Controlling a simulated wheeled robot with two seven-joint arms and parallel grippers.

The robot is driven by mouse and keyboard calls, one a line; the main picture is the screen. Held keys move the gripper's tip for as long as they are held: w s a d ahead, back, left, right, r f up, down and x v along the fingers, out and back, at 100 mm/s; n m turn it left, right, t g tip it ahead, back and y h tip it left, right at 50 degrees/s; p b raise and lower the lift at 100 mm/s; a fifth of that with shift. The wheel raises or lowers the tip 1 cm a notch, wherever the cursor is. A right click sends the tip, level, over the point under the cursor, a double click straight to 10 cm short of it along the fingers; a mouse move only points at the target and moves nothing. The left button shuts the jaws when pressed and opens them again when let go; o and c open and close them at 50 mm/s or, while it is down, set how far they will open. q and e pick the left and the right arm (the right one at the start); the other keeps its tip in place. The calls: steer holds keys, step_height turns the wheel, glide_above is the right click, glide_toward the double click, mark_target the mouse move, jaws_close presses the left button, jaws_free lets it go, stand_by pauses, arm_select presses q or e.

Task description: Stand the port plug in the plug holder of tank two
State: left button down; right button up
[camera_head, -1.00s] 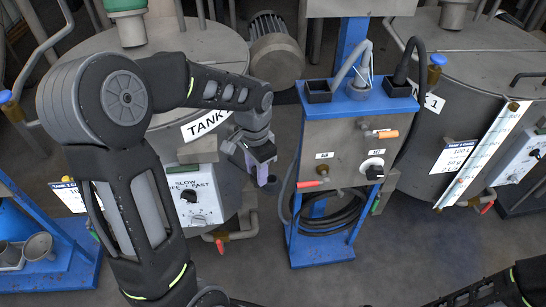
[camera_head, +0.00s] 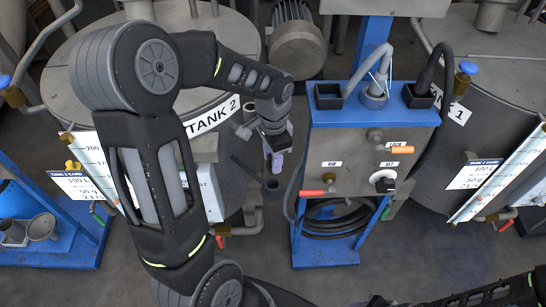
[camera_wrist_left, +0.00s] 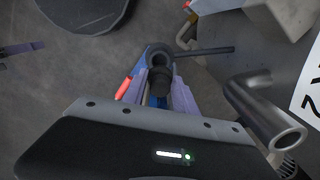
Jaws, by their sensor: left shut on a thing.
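My left gripper (camera_head: 276,163), with pale purple fingers, points down in front of tank two (camera_head: 212,117). In the left wrist view its fingers are shut on a small dark cylinder, the port plug (camera_wrist_left: 159,82). The plug holder (camera_head: 272,188) is a dark ring on a thin bar at the tank's front, just below the fingertips. In the wrist view the holder (camera_wrist_left: 159,54) shows right beyond the plug. I cannot tell whether the plug touches or enters it.
A blue-framed control cabinet (camera_head: 355,155) with hoses stands close right of the gripper. An open grey pipe end (camera_wrist_left: 277,137) juts out beside the gripper in the wrist view. Tank one stands at the right. A blue rack (camera_head: 45,245) with cups is at the left.

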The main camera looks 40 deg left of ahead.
arm_select(q)
steer(key=shift+f+b, duration=2.85)
steer(key=shift+f, duration=1.1)
steer(key=shift+f, duration=0.1)
steer(key=shift+f+b, duration=0.4)
steer(key=c, duration=0.9)
jaws_free()
